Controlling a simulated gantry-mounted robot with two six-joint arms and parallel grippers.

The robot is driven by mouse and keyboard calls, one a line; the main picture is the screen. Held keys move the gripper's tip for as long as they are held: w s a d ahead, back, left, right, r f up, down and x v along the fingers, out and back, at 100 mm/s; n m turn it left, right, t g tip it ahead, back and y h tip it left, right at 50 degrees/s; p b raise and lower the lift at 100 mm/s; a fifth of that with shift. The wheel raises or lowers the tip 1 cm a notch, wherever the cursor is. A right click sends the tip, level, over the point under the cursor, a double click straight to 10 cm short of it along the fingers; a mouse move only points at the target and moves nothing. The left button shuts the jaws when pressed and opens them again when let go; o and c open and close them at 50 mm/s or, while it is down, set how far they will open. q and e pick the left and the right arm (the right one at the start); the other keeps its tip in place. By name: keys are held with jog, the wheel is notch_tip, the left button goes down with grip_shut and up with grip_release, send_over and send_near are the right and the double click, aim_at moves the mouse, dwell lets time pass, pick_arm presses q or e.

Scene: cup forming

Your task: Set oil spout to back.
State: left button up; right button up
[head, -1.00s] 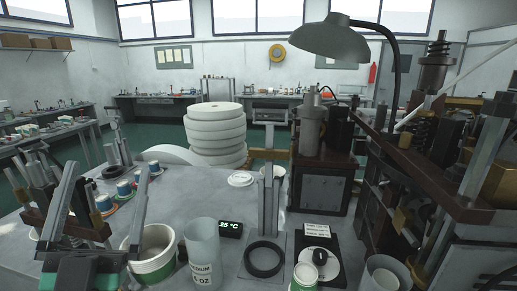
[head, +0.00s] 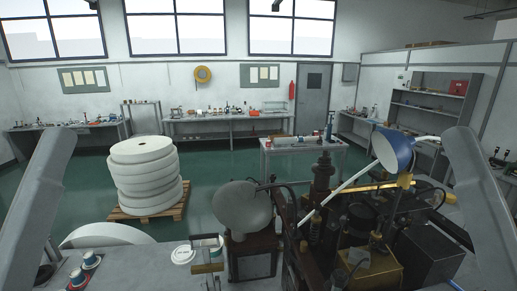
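The forming machine (head: 322,215), a dark assembly with brass-coloured parts, stands right of centre in the head view. A gold-coloured box (head: 368,270) sits at its lower front. A thin pale rod (head: 340,195) slants up to the right across the machine. A brass bar (head: 385,185) lies behind it. I cannot tell which part is the oil spout or which way it points. My left and right arms show only as large grey pieces at the picture's sides. Neither gripper's fingertips can be seen.
A stack of white rolls (head: 145,175) stands on a pallet at left. Small cups (head: 90,260) are on the table at lower left. Green floor is open behind.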

pick_arm(q)
notch_tip(320, 180, up, 6)
jog(key=p, duration=0.2)
jog(key=shift+f+p, duration=0.2)
jog(key=shift+p, duration=0.15)
pick_arm(e)
notch_tip(320, 180, up, 6)
jog(key=shift+f, duration=0.2)
pick_arm(q)
jog(key=shift+f, duration=0.1)
pick_arm(e)
jog(key=shift+f, duration=0.1)
